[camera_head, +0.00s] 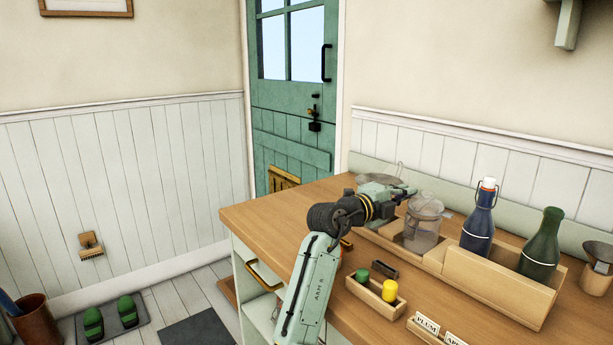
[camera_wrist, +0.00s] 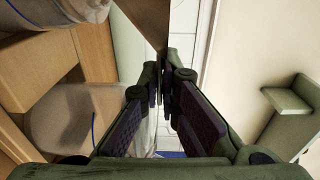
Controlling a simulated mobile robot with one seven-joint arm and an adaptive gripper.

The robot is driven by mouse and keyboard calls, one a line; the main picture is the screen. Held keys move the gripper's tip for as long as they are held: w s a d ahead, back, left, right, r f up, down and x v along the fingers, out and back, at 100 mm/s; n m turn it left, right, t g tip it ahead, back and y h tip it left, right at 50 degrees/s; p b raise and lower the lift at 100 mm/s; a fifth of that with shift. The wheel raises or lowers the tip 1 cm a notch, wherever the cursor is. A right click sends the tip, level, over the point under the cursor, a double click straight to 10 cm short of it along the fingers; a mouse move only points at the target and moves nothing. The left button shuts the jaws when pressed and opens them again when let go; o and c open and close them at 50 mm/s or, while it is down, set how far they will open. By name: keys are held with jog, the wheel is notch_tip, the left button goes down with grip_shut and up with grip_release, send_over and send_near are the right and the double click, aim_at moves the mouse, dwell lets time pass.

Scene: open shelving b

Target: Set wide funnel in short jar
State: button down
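The wide funnel (camera_head: 367,179) looks like a grey, wide-rimmed shape at the back left of the counter, partly hidden behind my arm. My gripper (camera_head: 412,190) is beside it, its fingers nearly together. In the wrist view, a brownish tapering piece (camera_wrist: 143,18) runs down to the fingertips (camera_wrist: 161,82) and appears pinched between them. A clear glass jar (camera_head: 424,231) stands in the wooden rack, just below and right of my gripper; it also shows in the wrist view (camera_wrist: 58,122). Another clear vessel (camera_wrist: 45,22) shows at upper left there. I cannot tell which is the short jar.
A blue bottle (camera_head: 477,222) and a green bottle (camera_head: 540,245) stand in the wooden rack (camera_head: 492,278). A second funnel (camera_head: 601,250) sits at the far right. A small box (camera_head: 366,293) holds green and yellow pieces. The counter's left front (camera_head: 270,215) is clear.

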jog(key=shift+r, duration=0.1)
jog(key=shift+r+p, duration=0.7)
jog(key=shift+r, duration=1.65)
jog(key=shift+f, duration=0.2)
jog(key=shift+d+f+t+b, duration=0.2)
jog(key=shift+f+t+b, duration=0.1)
jog(key=shift+f+b, duration=0.85)
jog(key=shift+r, duration=0.25)
jog(key=shift+f+b, duration=1.7)
jog(key=shift+b, duration=0.7)
dwell(0.7)
jog(key=c, duration=2)
grip_release()
jog(key=shift+o, duration=0.5)
